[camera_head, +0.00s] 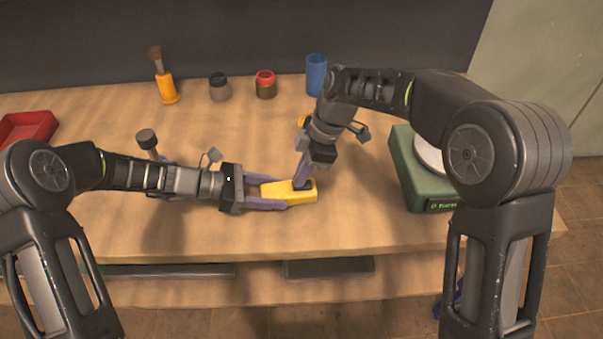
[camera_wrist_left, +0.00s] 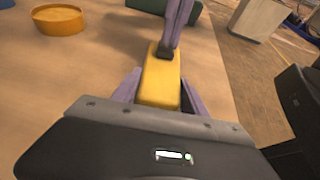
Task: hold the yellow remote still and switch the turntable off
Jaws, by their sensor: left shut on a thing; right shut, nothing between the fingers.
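The yellow remote (camera_head: 302,197) lies on the wooden table near its front middle, and it also shows in the left wrist view (camera_wrist_left: 160,86). My left gripper (camera_head: 272,196) comes in from the left and is shut on the remote's sides. My right gripper (camera_head: 301,184) is shut and points down at the remote's top from above. Its fingertips seem to touch a dark patch near the remote's far end, which they partly hide. The green turntable (camera_head: 412,180) with a pale round plate stands at the right, partly behind my right arm. Whether its plate turns cannot be told.
A brush in an orange holder (camera_head: 166,92), a grey jar (camera_head: 220,88), a red-lidded jar (camera_head: 265,84) and a blue cup (camera_head: 316,74) stand at the back. A red tray (camera_head: 28,127) is at the far left. A dark-headed object (camera_head: 147,140) stands behind my left arm.

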